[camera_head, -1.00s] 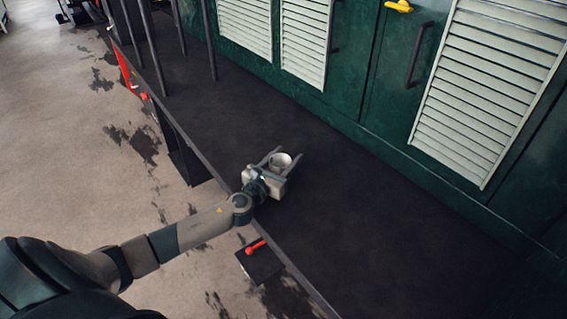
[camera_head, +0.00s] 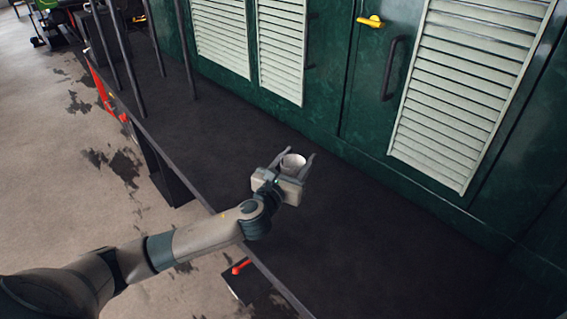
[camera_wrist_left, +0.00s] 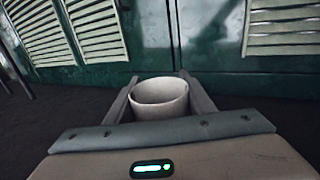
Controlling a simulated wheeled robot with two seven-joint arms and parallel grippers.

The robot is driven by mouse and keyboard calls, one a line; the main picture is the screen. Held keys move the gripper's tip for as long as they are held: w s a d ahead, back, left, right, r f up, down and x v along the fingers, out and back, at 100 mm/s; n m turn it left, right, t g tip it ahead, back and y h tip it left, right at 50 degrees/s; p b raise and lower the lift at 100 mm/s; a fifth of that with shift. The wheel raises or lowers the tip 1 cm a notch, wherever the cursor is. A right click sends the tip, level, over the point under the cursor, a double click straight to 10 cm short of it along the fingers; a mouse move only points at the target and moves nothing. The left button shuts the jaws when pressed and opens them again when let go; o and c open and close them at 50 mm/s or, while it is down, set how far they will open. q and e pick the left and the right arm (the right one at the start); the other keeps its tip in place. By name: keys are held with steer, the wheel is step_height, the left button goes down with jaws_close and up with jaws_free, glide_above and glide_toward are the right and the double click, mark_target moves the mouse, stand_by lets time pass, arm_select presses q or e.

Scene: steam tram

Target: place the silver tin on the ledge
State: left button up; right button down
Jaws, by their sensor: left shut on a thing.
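The silver tin (camera_head: 292,163) is a small, pale, open-topped cup between the fingers of my left gripper (camera_head: 296,163). The gripper is shut on it, with one finger on each side. The tin stands upright in the left wrist view (camera_wrist_left: 160,97), and its lower part is hidden behind the gripper body. The ledge (camera_head: 215,140) is a long dark shelf along the green tram side. The tin and gripper are over the ledge; I cannot tell whether the tin's base touches it. My right gripper is not in view.
Green doors with pale louvred panels (camera_head: 465,90) stand behind the ledge, with a dark handle (camera_head: 391,68) and a yellow latch (camera_head: 371,21). Dark upright bars (camera_head: 155,38) rise at the ledge's far left. A red lever (camera_head: 241,267) sits below the front edge. The ledge is bare right of the gripper.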

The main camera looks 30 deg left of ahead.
arm_select(q)
steer(key=shift+d+r, duration=0.5)
steer(key=shift+d, duration=0.3)
steer(key=s+d+r+b, duration=0.1)
steer(key=s+d+r, duration=0.2)
steer(key=r, duration=0.4)
steer(key=s+d+r+b, duration=0.1)
steer(key=s+d+r, duration=0.2)
steer(key=r, duration=0.3)
steer(key=shift+s+r, duration=0.4)
steer(key=shift+s, duration=0.5)
